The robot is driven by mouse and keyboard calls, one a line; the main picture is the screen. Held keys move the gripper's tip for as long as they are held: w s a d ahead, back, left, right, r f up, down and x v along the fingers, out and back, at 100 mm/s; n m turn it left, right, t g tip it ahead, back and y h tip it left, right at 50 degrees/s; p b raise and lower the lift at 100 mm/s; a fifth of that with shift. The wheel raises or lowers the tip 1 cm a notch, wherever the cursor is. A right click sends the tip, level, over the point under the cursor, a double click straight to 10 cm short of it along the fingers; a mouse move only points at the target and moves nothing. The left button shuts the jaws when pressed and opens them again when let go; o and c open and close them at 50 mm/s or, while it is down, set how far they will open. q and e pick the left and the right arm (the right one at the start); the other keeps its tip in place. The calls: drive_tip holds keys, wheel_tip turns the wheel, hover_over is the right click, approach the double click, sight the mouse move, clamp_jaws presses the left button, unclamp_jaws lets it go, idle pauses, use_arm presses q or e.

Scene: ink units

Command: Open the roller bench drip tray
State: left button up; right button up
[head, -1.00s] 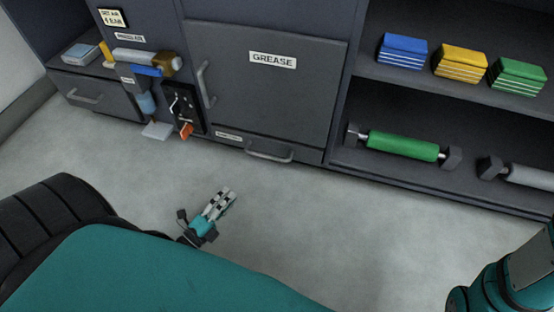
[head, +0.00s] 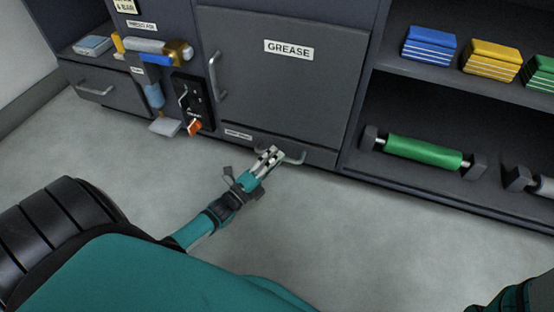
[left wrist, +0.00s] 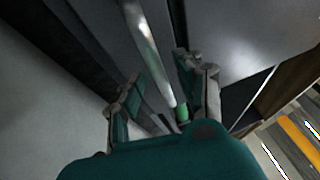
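The drip tray front (head: 318,157) is a low dark grey panel under the door marked GREASE, and it looks flush with the cabinet. Its pale bar handle (head: 293,159) is partly hidden behind my left gripper (head: 270,155) in the head view. In the left wrist view the bar handle (left wrist: 147,45) runs between the two spread fingers of my left gripper (left wrist: 165,98). The fingers are apart and not closed on the bar; I cannot tell whether either touches it. My right gripper is out of view; only part of that arm shows at the lower right.
The GREASE door (head: 280,85) is shut above the tray, with its own handle (head: 217,78) at left. A black panel with an orange lever (head: 194,127) is left of it. A shelf with a green roller (head: 424,152) stands right. The floor (head: 350,230) is clear.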

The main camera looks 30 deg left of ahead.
use_arm(q)
drive_tip(key=shift+w+r, duration=0.15)
drive_tip(key=shift+w, duration=0.5)
drive_tip(key=shift+d, duration=0.1)
clamp_jaws()
